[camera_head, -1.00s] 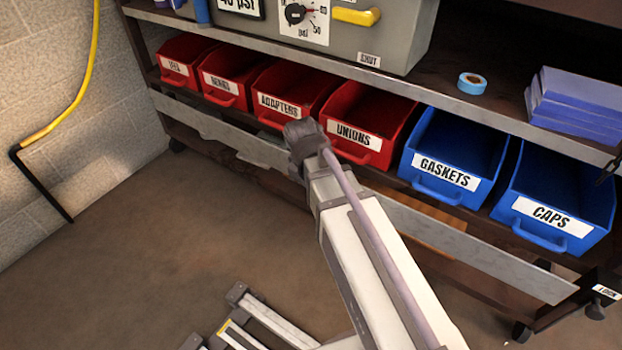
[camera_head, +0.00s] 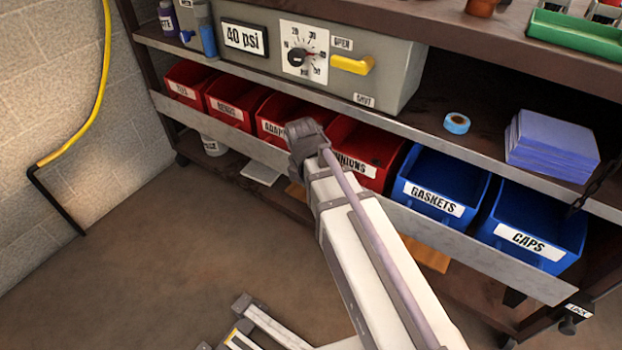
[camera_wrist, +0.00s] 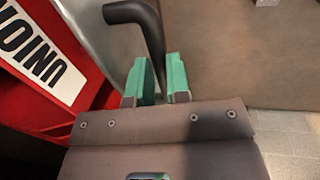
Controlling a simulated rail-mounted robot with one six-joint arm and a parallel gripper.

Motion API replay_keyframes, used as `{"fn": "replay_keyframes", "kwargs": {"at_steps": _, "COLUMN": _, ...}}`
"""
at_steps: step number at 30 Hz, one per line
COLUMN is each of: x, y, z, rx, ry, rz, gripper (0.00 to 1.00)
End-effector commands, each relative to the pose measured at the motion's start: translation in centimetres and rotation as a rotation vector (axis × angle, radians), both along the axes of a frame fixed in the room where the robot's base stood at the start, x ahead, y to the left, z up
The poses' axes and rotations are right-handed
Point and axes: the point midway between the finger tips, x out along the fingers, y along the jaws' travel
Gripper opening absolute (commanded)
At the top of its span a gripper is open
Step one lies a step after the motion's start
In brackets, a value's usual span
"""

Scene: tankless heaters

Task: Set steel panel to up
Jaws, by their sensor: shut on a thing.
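The steel panel (camera_head: 455,237) is a long grey strip that runs across the front of the lower shelf. It now stands in front of the lower parts of the red and blue bins. In the wrist view its grey face (camera_wrist: 95,35) shows beside a dark bent handle (camera_wrist: 130,12). My gripper (camera_wrist: 164,82) has green fingertips on either side of the handle's bar and is shut on it. In the head view my wrist hides the fingers and handle, near the middle red bins.
Red bins (camera_head: 237,98) and blue bins (camera_head: 443,175) stand behind the panel. Above them, a shelf holds a grey control box (camera_head: 390,85), blue tape (camera_head: 457,123) and a blue stack (camera_head: 550,145). The floor (camera_head: 150,270) in front is clear.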

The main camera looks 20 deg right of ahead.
Motion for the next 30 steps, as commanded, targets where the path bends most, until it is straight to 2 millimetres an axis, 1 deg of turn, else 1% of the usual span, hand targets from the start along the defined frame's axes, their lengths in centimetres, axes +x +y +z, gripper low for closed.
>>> {"fn": "replay_keyframes", "kwargs": {"at_steps": 1, "x": 0.1, "y": -0.1, "z": 0.0, "rx": -0.002, "ry": -0.003, "rz": 0.0, "gripper": 0.0}}
{"fn": "replay_keyframes", "kwargs": {"at_steps": 2, "x": 0.1, "y": -0.1, "z": 0.0, "rx": -0.002, "ry": -0.003, "rz": 0.0, "gripper": 0.18}}
{"fn": "replay_keyframes", "kwargs": {"at_steps": 5, "x": 0.1, "y": -0.1, "z": 0.0, "rx": -0.002, "ry": -0.003, "rz": -0.001, "gripper": 0.27}}
{"fn": "replay_keyframes", "kwargs": {"at_steps": 11, "x": 0.1, "y": 0.0, "z": 0.0, "rx": -0.001, "ry": -0.002, "rz": 0.0, "gripper": 0.27}}
{"fn": "replay_keyframes", "kwargs": {"at_steps": 14, "x": 0.0, "y": 0.0, "z": 0.6, "rx": 0.0, "ry": -0.001, "rz": 0.0, "gripper": 0.27}}
{"fn": "replay_keyframes", "kwargs": {"at_steps": 17, "x": -0.2, "y": 0.2, "z": 2.2, "rx": 0.0, "ry": -0.001, "rz": 0.0, "gripper": 0.27}}
{"fn": "replay_keyframes", "kwargs": {"at_steps": 25, "x": -1.0, "y": 1.1, "z": 8.9, "rx": -0.001, "ry": -0.002, "rz": -0.001, "gripper": 0.27}}
{"fn": "replay_keyframes", "kwargs": {"at_steps": 27, "x": -1.1, "y": 1.3, "z": 10.1, "rx": -0.001, "ry": -0.002, "rz": 0.0, "gripper": 0.27}}
{"fn": "replay_keyframes", "kwargs": {"at_steps": 30, "x": -1.3, "y": 1.5, "z": 10.9, "rx": -0.001, "ry": -0.002, "rz": 0.0, "gripper": 0.27}}
